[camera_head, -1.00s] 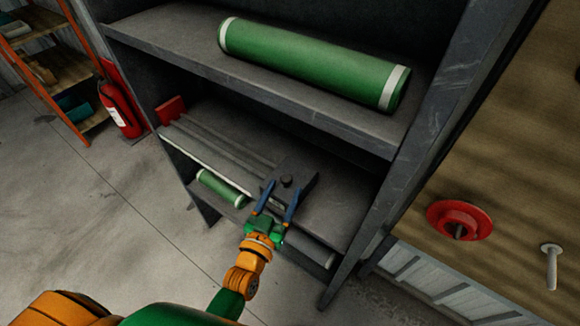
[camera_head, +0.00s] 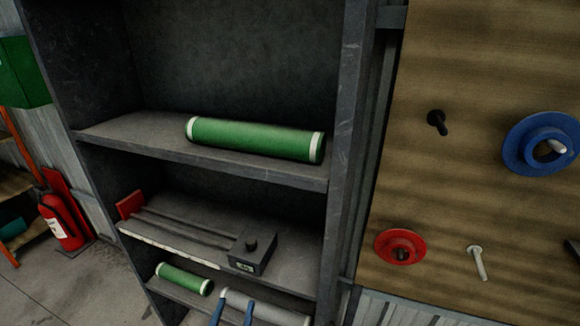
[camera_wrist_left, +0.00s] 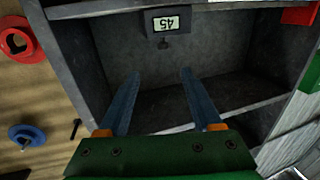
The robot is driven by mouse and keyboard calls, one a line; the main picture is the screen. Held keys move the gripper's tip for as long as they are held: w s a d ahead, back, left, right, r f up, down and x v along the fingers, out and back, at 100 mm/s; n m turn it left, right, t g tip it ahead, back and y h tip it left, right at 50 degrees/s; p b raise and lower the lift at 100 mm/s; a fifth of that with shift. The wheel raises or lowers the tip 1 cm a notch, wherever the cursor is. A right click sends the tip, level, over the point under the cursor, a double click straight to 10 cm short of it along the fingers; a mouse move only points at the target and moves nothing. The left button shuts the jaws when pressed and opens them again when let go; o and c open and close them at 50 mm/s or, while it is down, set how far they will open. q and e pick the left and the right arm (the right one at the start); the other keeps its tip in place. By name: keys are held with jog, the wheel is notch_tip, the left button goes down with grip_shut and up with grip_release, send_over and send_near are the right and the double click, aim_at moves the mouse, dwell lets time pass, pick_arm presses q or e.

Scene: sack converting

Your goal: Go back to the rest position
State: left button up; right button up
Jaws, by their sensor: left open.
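My left gripper (camera_head: 232,312) shows at the bottom edge of the head view, with only its two blue fingers in sight. In the left wrist view its fingers (camera_wrist_left: 157,80) are apart with nothing between them. It is in front of the dark grey shelf unit (camera_head: 340,110). A measuring device (camera_head: 252,252) with a display box, rails and a red end plate (camera_head: 131,204) stands on the middle shelf. Its display reads 45 in the left wrist view (camera_wrist_left: 165,23), upside down. My right gripper is not in either view.
A large green roll (camera_head: 255,139) lies on the upper shelf. A small green roll (camera_head: 184,279) and a grey roll (camera_head: 265,306) lie on the lower shelf. A wooden board to the right holds a red flange (camera_head: 400,246), a blue flange (camera_head: 541,143) and pegs. A fire extinguisher (camera_head: 63,220) stands left.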

pick_arm(q)
jog(key=s+f+m+g, duration=0.1)
jog(key=s+f+g, duration=0.45)
jog(key=f, duration=0.65)
jog(key=s+f+g, duration=0.4)
jog(key=s+f, duration=0.2)
jog(key=f, duration=0.5)
jog(key=s+a+f+g, duration=0.2)
jog(key=s+f, duration=0.1)
jog(key=s, duration=0.4)
jog(key=s+a+f+g+y, duration=0.1)
jog(key=s+a+f+g, duration=0.1)
jog(key=s, duration=0.5)
jog(key=s+a+f+g, duration=0.3)
jog(key=s+f, duration=0.3)
jog(key=s, duration=0.1)
jog(key=shift+s+y, duration=0.3)
